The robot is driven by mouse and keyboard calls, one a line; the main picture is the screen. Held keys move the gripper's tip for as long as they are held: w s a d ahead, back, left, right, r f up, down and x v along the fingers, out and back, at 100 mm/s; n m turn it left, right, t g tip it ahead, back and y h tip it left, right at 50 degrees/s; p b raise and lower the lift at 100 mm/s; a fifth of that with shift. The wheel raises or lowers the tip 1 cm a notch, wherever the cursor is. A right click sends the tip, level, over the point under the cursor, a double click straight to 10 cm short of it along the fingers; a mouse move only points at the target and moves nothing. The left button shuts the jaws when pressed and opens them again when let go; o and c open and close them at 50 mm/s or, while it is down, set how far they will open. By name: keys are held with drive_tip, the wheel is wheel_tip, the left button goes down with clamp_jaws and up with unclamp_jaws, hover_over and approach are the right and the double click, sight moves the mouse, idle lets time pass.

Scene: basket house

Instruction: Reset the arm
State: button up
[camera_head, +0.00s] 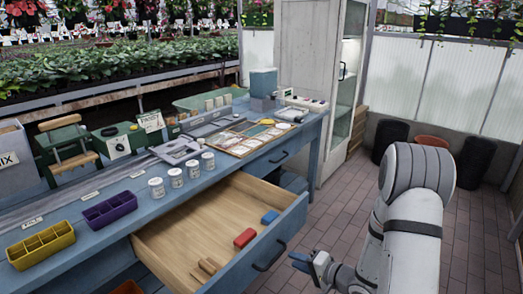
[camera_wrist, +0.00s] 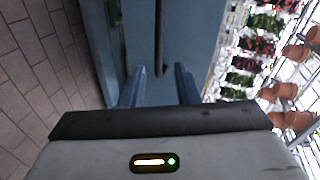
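My gripper (camera_head: 300,262) is in front of the open drawer at the lower middle of the head view, just right of the drawer's dark handle (camera_head: 269,257). In the wrist view my gripper (camera_wrist: 160,69) has its two blue fingers spread apart with nothing between them. A dark handle (camera_wrist: 159,35) on a blue front shows beyond the fingertips; they look apart from it. My white arm reaches in from the right of the head view.
The wooden drawer (camera_head: 190,235) is pulled out and holds a red block (camera_head: 244,238), a blue block (camera_head: 270,217) and small brown pieces (camera_head: 205,267). The blue workbench (camera_head: 120,192) carries yellow (camera_head: 40,246) and purple (camera_head: 109,210) trays and several jars.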

drive_tip(key=d+r+n+h+p, duration=0.1)
drive_tip(key=d+r+h+p, duration=0.1)
drive_tip(key=d+r+h, duration=0.3)
drive_tip(key=s+r+n+g+h+p, duration=0.1)
drive_tip(key=r+h+p, duration=0.1)
drive_tip(key=r, duration=0.5)
drive_tip(key=d+r+n+h+p, duration=0.1)
drive_tip(key=d+r+h+p, duration=0.1)
drive_tip(key=d+r+h, duration=0.3)
drive_tip(key=s+a+r+n+g+p, duration=0.2)
drive_tip(key=s+r, duration=0.5)
drive_tip(key=s, duration=0.4)
drive_tip(key=s+a+r+n+g+y+p, duration=0.1)
drive_tip(key=s+a+r+g+p, duration=0.3)
drive_tip(key=s, duration=0.6)
wheel_tip(320, 180, up, 3)
drive_tip(key=shift+s+a+r+n+g, duration=0.15)
drive_tip(key=shift+s+a+n+g, duration=0.3)
drive_tip(key=shift+a, duration=0.55)
